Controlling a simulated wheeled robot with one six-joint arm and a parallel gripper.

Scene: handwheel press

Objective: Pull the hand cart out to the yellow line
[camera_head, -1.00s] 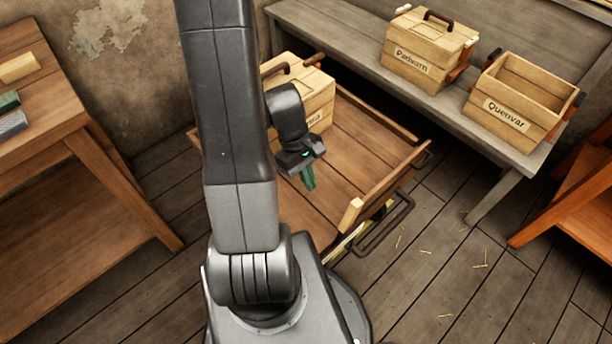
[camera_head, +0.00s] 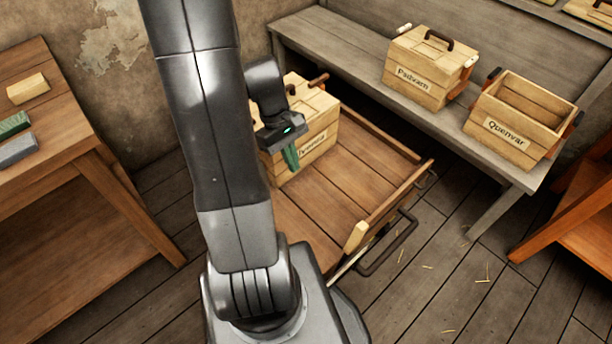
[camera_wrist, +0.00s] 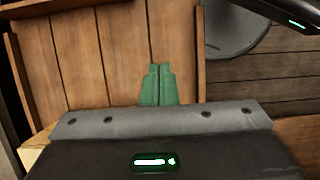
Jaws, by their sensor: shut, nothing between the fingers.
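The hand cart (camera_head: 345,185) is a low wooden platform with raised side rails, standing on the plank floor to the right of my arm. A dark metal loop handle (camera_head: 388,248) sticks out from its near right side. Its planks also fill much of the wrist view (camera_wrist: 95,75). My gripper (camera_head: 291,160) has green fingers and is shut and empty. It hangs over the cart, in front of a lidded crate, apart from the handle. The fingers also show pressed together in the wrist view (camera_wrist: 157,85). I cannot clearly make out the yellow line.
The lidded crate (camera_head: 318,150) rides on the cart. A grey bench (camera_head: 355,45) behind carries a closed crate (camera_head: 425,65) and an open crate (camera_head: 515,120). A workbench (camera_head: 50,150) stands left. Floor (camera_head: 440,290) in front of the handle is clear except for straw bits.

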